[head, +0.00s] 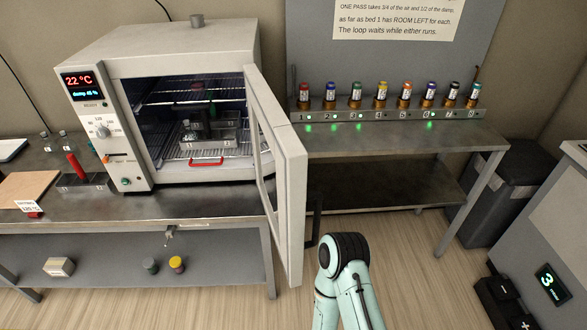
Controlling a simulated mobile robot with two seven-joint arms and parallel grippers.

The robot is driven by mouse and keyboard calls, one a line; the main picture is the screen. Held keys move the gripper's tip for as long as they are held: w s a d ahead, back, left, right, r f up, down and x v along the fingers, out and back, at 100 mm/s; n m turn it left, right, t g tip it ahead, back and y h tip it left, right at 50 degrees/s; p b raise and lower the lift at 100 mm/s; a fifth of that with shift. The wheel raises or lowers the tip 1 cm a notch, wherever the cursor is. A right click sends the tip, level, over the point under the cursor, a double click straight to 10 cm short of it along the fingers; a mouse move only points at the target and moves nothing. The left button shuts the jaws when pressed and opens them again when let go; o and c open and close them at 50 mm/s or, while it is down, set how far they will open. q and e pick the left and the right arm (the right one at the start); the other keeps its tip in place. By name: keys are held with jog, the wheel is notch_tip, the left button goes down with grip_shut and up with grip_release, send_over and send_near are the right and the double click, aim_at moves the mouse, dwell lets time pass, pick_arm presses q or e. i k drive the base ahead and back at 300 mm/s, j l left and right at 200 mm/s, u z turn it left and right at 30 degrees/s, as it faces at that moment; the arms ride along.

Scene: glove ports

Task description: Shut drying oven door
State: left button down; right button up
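The drying oven (180,60) stands on the left bench, its display reading 22 °C and damp 45 %. Its door (290,165) stands wide open, swung out from the right side of the opening toward me. A dark upright bar, perhaps its handle (314,222), shows at the door's lower right edge. Inside are wire racks (175,153) and a metal tray (222,139) with small items, partly shaded. A red handle (206,162) shows at the front of the lower rack. A bent mint-green arm of mine is right of the door; neither gripper is visible.
A rack (400,117) of several colour-capped vials stands on the right bench (400,140). A dark bin (505,195) and a grey cabinet (560,230) stand at the right. Left of the oven lie a board (28,188) and a block with a red tube (76,167).

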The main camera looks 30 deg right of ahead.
aim_at(281, 159)
jog(key=i+l, duration=0.1)
jog(key=l, duration=0.7)
jog(key=i+l, duration=0.15)
jog(key=l, duration=0.25)
jog(key=i+l, duration=0.1)
jog(key=l, duration=0.3)
